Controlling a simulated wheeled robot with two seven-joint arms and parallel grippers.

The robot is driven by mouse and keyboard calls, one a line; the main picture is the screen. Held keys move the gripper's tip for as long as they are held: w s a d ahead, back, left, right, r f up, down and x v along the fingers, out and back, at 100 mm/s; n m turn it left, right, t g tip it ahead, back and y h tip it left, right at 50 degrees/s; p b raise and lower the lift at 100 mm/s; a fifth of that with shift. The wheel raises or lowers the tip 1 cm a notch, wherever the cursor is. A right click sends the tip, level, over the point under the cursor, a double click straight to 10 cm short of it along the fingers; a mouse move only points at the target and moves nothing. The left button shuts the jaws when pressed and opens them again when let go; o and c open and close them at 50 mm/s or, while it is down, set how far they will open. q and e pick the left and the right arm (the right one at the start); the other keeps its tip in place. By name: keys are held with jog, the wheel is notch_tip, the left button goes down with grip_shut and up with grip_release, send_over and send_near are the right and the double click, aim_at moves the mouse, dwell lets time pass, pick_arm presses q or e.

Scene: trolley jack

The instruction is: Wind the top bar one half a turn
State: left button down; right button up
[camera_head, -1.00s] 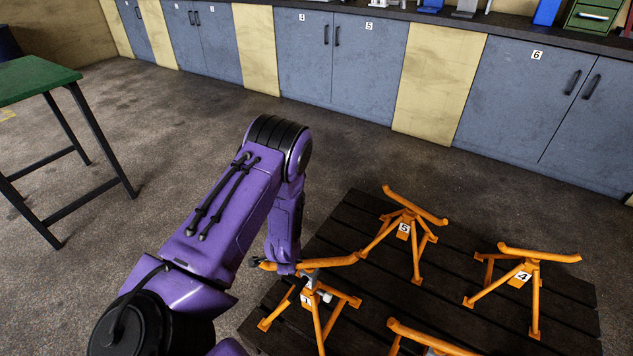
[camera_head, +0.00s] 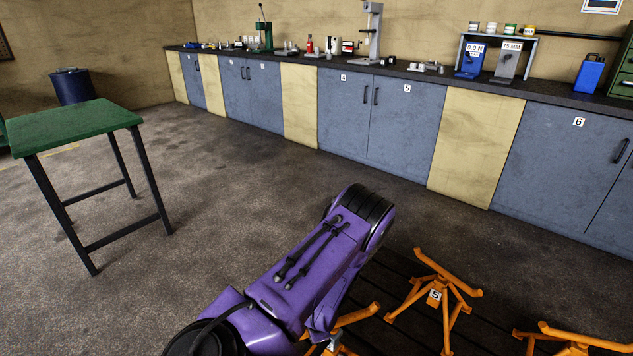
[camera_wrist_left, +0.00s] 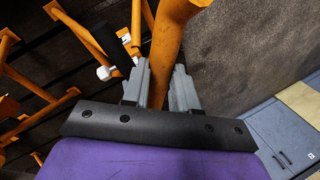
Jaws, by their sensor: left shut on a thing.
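The orange top bar (camera_head: 355,316) of the nearest stand shows beside my left arm at the bottom of the head view. The stand below it is mostly cut off or hidden, and its number does not show now. In the left wrist view my left gripper (camera_wrist_left: 160,88) is shut on the bar (camera_wrist_left: 167,55), with one grey finger on each side of it. A black-sleeved handle with a white end (camera_wrist_left: 104,72) is left of the fingers. My right gripper is not in view.
Orange stand 5 (camera_head: 437,299) is right of my arm. Another orange stand (camera_head: 575,345) is at the bottom right, both on dark slats. A green table (camera_head: 75,125) stands left on open floor. Blue-grey cabinets (camera_head: 375,120) line the wall.

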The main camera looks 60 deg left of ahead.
pick_arm(q)
jog(key=shift+s+a, duration=0.15)
jog(key=shift+s, duration=0.15)
jog(key=c, duration=1)
grip_release()
jog(key=shift+o, duration=0.7)
jog(key=shift+a+f, duration=0.1)
jog(key=shift+f, duration=0.05)
jog(key=shift+w+r, duration=0.15)
jog(key=shift+r, duration=0.05)
jog(key=p+v, duration=0.1)
jog(key=v, duration=0.9)
